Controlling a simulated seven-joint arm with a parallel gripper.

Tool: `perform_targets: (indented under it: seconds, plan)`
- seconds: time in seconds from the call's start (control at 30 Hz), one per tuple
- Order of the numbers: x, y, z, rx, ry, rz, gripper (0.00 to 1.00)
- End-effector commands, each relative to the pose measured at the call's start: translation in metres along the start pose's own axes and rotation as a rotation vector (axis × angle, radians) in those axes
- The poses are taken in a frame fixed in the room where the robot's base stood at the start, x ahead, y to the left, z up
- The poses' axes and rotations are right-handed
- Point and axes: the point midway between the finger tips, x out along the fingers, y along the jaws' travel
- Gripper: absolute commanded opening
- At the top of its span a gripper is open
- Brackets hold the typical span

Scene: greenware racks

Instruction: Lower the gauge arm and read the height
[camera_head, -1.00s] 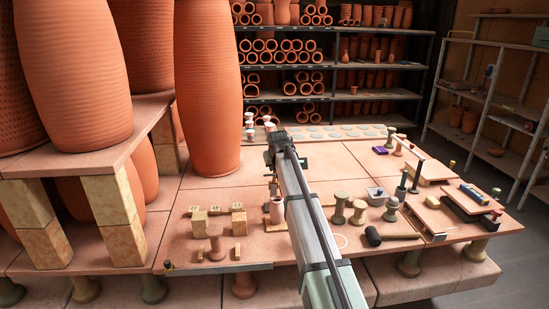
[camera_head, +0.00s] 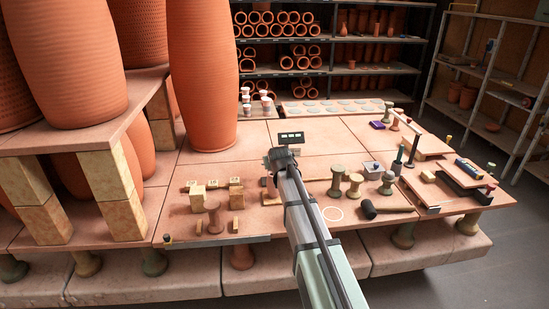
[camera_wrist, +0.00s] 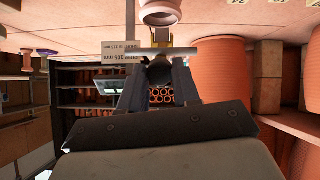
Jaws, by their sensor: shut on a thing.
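My gripper (camera_head: 283,157) is over the middle of the table, seen mostly from behind in the head view. In the wrist view its two dark fingers (camera_wrist: 161,60) are close together on a pale metal bar (camera_wrist: 150,50), apparently part of the gauge arm. Yellow parts show just behind the bar. A dark readout panel (camera_head: 290,138) with pale green digits stands beyond the gripper, too small to read. A white card (camera_wrist: 120,54) with printed figures shows upside down in the wrist view. A small pale clay pot (camera_wrist: 163,12) is close to the bar; I cannot tell whether they touch.
Small blocks (camera_head: 197,196) and a clay spool (camera_head: 214,217) are left of my arm. Green-brown spools (camera_head: 354,184), a black-headed mallet (camera_head: 369,209) and a tool tray (camera_head: 462,187) are right. A tall clay vessel (camera_head: 203,75) stands back left. Bare table lies behind the gripper.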

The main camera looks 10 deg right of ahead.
Motion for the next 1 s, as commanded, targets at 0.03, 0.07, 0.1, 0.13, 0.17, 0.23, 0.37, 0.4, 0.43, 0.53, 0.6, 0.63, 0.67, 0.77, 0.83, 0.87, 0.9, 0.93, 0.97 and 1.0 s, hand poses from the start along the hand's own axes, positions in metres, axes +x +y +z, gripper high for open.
perform_targets:
  seconds: [0.03,0.07,0.1,0.13,0.17,0.23,0.37,0.4,0.43,0.53,0.6,0.63,0.67,0.77,0.83,0.87,0.9,0.93,0.97,1.0]
  plan:
    - [0.0008,-0.0006,0.0039,0.000,-0.008,-0.001,0.00]
    - [0.0009,-0.0007,0.0044,0.000,-0.008,-0.001,0.00]
    - [0.0011,-0.0008,0.0049,0.000,-0.008,-0.001,0.00]
    - [0.0012,-0.0008,0.0051,0.000,-0.008,-0.001,0.00]
    - [0.0013,-0.0009,0.0053,0.000,-0.008,-0.001,0.00]
    - [0.0014,-0.0009,0.0054,0.000,-0.008,-0.001,0.00]
    - [0.0015,-0.0010,0.0053,0.000,-0.008,-0.001,0.00]
    - [0.0016,-0.0010,0.0053,0.000,-0.008,-0.001,0.00]
    - [0.0016,-0.0010,0.0053,0.000,-0.009,-0.001,0.00]
    - [0.0016,-0.0010,0.0052,0.000,-0.008,-0.001,0.34]
    - [0.0015,-0.0010,0.0048,0.000,-0.007,-0.001,0.41]
    - [0.0015,-0.0010,0.0046,0.000,-0.007,-0.001,0.43]
    - [0.0014,-0.0009,0.0044,0.000,-0.006,-0.001,0.46]
    - [0.0012,-0.0008,0.0041,0.000,-0.005,-0.001,0.56]
    - [0.0011,-0.0008,0.0038,0.000,-0.004,-0.001,0.57]
    - [0.0010,-0.0008,0.0038,0.000,-0.004,-0.001,0.57]
    - [0.0010,-0.0008,0.0037,0.000,-0.004,-0.001,0.57]
    - [0.0010,-0.0008,0.0037,0.000,-0.003,-0.001,0.57]
    - [0.0009,-0.0008,0.0036,0.000,-0.003,-0.001,0.57]
    - [0.0007,-0.0007,0.0036,0.000,-0.003,-0.001,0.57]
